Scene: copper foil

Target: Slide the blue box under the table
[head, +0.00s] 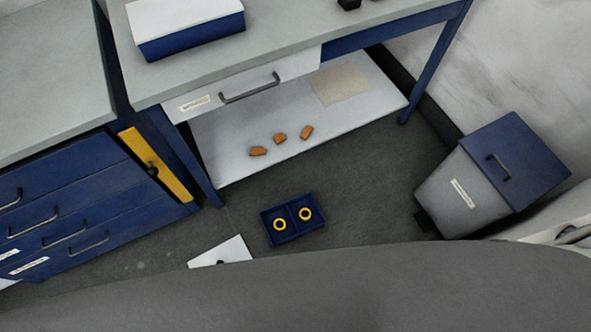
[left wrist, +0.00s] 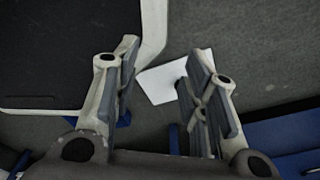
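The open blue box (head: 293,219) lies on the floor in front of the table (head: 240,62). It has two compartments, with a yellow ring (head: 280,225) in the left one and another yellow ring (head: 305,214) in the right one. The box is apart from the table's near leg. My left gripper (left wrist: 163,58) is open and shows only in the left wrist view, above the floor, with nothing held between its fingers. Small blue patches show beside and behind the fingers; I cannot tell what they are. My right gripper is in neither view.
A pale low shelf (head: 225,145) under the table holds several orange pieces (head: 279,137). A white piece (head: 222,252) lies on the floor left of the box and also shows in the left wrist view (left wrist: 163,84). Drawers (head: 90,205) stand left, a lidded bin (head: 465,195) right.

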